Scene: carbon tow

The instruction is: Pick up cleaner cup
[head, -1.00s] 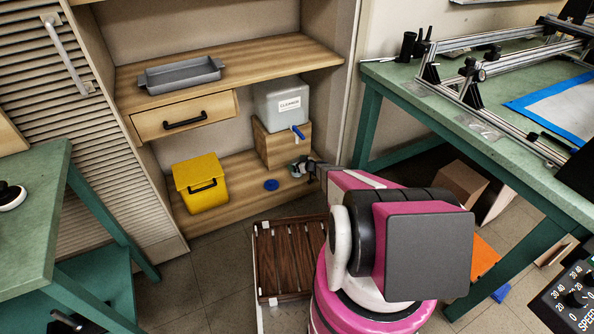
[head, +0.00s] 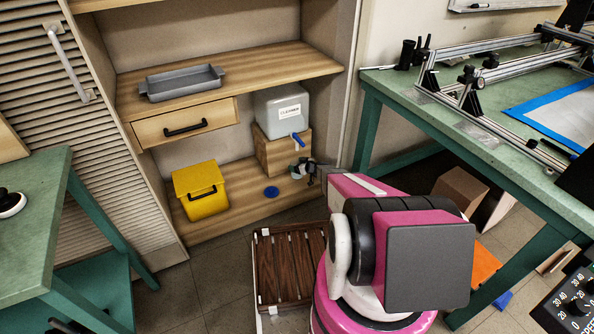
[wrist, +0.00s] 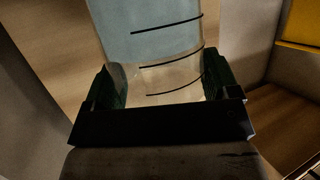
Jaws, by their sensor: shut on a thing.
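The cleaner cup (wrist: 155,65) is a clear cup with black marking lines and pale blue liquid, seen up close in the wrist view. My gripper (wrist: 163,84) is shut on it, with dark green finger pads on both sides. In the head view the cup (head: 297,172) is small and partly hidden by my gripper (head: 310,170). It is near the lower shelf, below and in front of the blue tap (head: 298,140) of the grey cleaner container (head: 281,108). I cannot tell whether the cup touches the shelf.
The container stands on a wooden block (head: 283,153). A blue disc (head: 271,191) and a yellow bin (head: 200,192) are on the lower shelf (head: 240,205). A grey tray (head: 180,83) is above. A green table (head: 400,95) stands right; a slatted wooden pallet (head: 290,265) lies on the floor.

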